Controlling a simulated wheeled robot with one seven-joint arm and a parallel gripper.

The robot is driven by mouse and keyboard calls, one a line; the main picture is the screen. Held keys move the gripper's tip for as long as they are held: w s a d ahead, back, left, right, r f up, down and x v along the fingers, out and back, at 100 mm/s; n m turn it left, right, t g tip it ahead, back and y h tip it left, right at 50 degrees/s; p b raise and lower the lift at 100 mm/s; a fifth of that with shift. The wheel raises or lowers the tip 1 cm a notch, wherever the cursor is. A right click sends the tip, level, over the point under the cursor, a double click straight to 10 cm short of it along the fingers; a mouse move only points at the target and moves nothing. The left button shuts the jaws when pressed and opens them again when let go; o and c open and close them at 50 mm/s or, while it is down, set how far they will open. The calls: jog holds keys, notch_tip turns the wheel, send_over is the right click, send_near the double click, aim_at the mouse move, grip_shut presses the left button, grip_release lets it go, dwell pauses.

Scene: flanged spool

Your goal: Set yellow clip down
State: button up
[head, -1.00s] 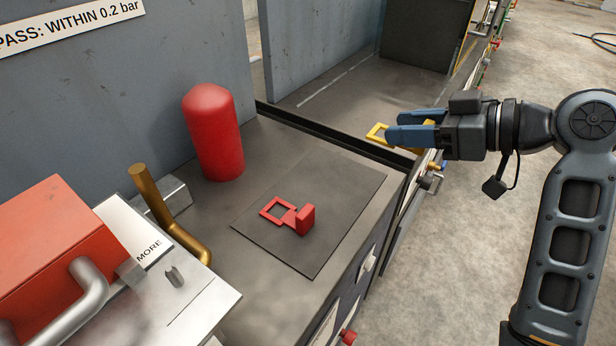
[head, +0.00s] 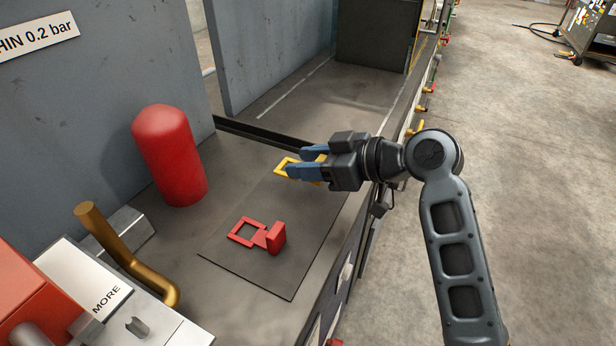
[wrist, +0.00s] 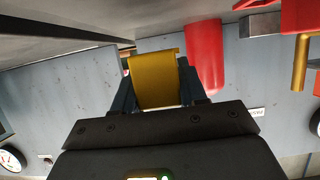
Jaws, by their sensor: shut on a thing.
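The yellow clip (head: 284,167) is held in my gripper (head: 305,164) in the head view, above the far part of a dark mat (head: 245,280). In the wrist view the yellow clip (wrist: 154,80) fills the space between the two blue fingers of my gripper (wrist: 156,92). A red clip (head: 260,236) of similar form, with a square loop and an upright block, lies on the near part of the mat. I cannot tell the exact height of the yellow clip above the mat.
A red round-topped cylinder (head: 170,158) stands left of the mat. A brass bent pipe (head: 120,250) and a white box marked MORE (head: 95,285) are at the lower left. A low dark rail (head: 262,136) crosses behind the mat. The bench's edge drops to floor on the right.

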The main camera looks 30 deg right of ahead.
aim_at(308, 192)
jog(key=shift+f, duration=1.95)
jog(key=shift+f, duration=0.15)
jog(key=o, duration=1)
jog(key=shift+r, duration=0.25)
jog(key=v, duration=1.2)
